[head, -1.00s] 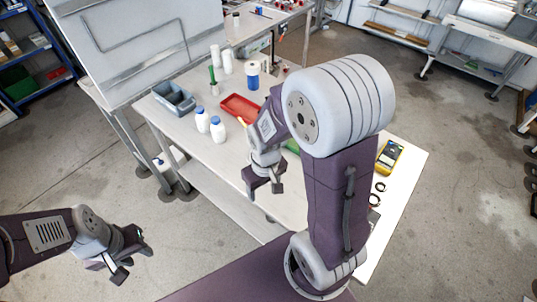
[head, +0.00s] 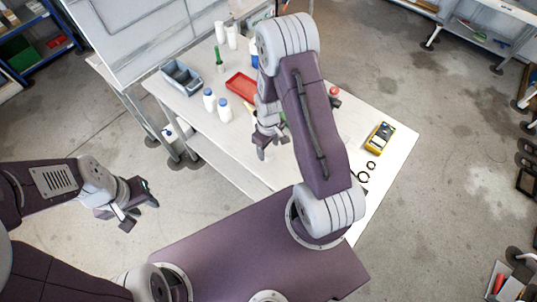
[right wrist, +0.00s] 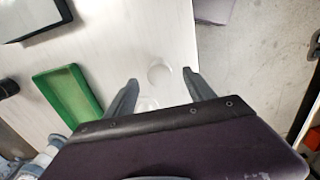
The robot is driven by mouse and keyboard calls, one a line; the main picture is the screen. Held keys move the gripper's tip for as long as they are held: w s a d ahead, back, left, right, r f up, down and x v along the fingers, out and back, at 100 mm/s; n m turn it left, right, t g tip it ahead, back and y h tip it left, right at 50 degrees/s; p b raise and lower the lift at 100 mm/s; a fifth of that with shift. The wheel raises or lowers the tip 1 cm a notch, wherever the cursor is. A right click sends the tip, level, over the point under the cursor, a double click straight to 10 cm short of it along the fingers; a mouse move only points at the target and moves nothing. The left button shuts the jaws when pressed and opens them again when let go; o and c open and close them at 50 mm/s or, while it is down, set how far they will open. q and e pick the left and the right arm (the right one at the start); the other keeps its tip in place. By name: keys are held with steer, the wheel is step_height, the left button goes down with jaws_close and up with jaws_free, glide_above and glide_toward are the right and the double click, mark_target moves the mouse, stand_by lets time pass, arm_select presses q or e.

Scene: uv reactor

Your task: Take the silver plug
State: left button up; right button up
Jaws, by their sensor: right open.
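A pale, shiny round piece (right wrist: 159,73) lies on the white table in the right wrist view. It may be the silver plug, but I cannot tell for sure. A second pale round shape (right wrist: 147,103) shows just below it, partly behind the gripper body. My right gripper (right wrist: 160,80) is open and empty, with its fingertips on either side of the first round piece in the picture. In the head view my right gripper (head: 273,146) is over the table's near edge, and no silver plug can be made out there. My left gripper (head: 139,212) is open and empty over the floor.
A green tray (right wrist: 68,95) lies left of my right gripper. On the table (head: 215,140) stand a grey-blue bin (head: 181,78), white bottles (head: 224,110) and a red tray (head: 242,86). A yellow meter (head: 379,138) and black rings (head: 370,165) lie to the right.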

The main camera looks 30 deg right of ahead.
mark_target(268, 152)
step_height(268, 152, down, 2)
steer(key=shift+s+f, duration=0.1)
steer(key=shift+f, duration=0.15)
steer(key=shift+w+f, duration=0.3)
steer(key=shift+f, duration=0.1)
steer(key=shift+s+r, duration=0.1)
steer(key=shift+s, duration=0.05)
steer(key=c, duration=0.9)
jaws_close()
